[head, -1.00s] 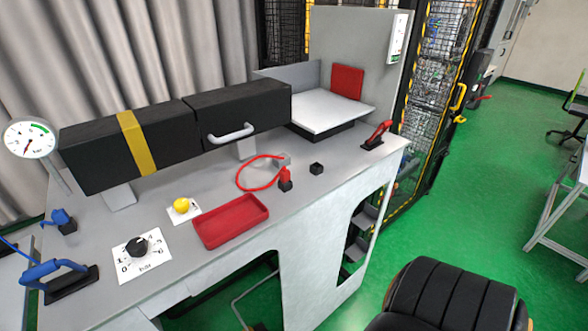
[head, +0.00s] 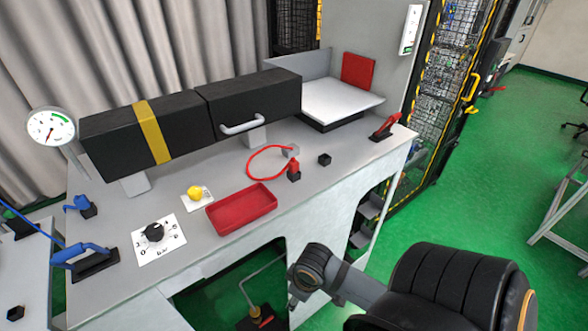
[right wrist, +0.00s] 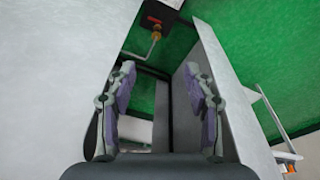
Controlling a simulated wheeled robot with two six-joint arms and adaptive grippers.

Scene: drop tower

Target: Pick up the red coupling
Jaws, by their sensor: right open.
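The red coupling (head: 294,166) stands upright in a small black holder on the grey bench top in the head view. A thin red hose (head: 250,165) loops from it to a small grey block (head: 291,151) behind it. My right gripper (right wrist: 160,80) is open and empty in the right wrist view, facing the bench's pale side panels and the green floor. The coupling is not seen in that view. In the head view my right arm is low in front of the bench, well below the coupling, and its fingers cannot be made out. My left gripper is not in view.
A red tray (head: 242,209) lies front left of the coupling and a small black block (head: 324,159) to its right. A long black box (head: 250,103) with a handle stands behind. A red lever (head: 385,127) sits at the right end. The bench's front edge lies between my right arm and the coupling.

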